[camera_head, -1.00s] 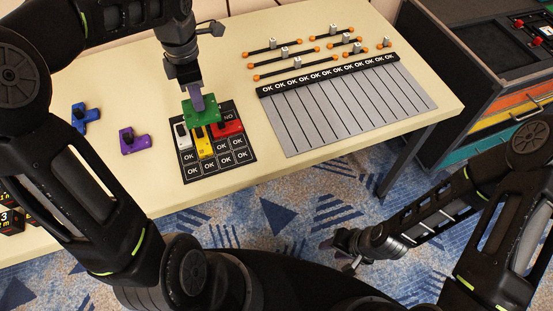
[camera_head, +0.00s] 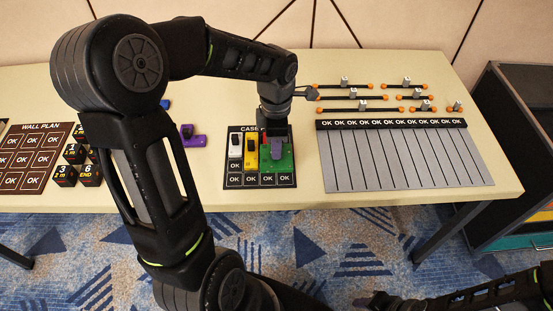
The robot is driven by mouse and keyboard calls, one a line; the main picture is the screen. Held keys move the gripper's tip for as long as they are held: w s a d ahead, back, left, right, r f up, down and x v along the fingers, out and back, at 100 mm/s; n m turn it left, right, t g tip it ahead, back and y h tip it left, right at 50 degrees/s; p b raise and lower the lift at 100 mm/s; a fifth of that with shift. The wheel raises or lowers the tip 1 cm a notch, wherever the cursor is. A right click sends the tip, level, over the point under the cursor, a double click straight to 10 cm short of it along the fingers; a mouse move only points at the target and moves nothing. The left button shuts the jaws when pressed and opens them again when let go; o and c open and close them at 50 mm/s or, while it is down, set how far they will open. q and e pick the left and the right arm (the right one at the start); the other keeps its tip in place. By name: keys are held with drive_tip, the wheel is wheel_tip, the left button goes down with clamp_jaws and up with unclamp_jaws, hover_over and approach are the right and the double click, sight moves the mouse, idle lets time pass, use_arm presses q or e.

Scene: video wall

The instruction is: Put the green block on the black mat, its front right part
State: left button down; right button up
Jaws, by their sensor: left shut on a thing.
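The black mat (camera_head: 232,183) with "OK" cells lies on the table in the middle of the view. My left gripper (camera_head: 276,140) comes down from above and is shut on the grey-purple knob of the green block (camera_head: 287,162). The green block is at the right side of the mat, covering cells just behind the front row of "OK" cells. I cannot tell whether it touches the mat. The gripper hides the back right of the mat. My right gripper (camera_head: 378,301) is low at the bottom edge, in front of the table; its fingers are unclear.
A white block (camera_head: 236,146) and a yellow block (camera_head: 250,152) stand left of the green one; a sliver of red shows behind it. A purple block (camera_head: 193,138) lies left of the mat. A grey striped panel (camera_head: 400,160) lies to the right.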

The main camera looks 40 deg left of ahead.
use_arm(q)
drive_tip(key=shift+f, duration=0.75)
drive_tip(key=shift+f, duration=1.85)
drive_tip(key=shift+f, duration=0.25)
drive_tip(key=c, duration=1.3)
unclamp_jaws()
drive_tip(key=shift+r, duration=0.1)
drive_tip(key=shift+c, duration=0.2)
wheel_tip(320, 180, up, 12)
drive_tip(key=shift+r, duration=0.2)
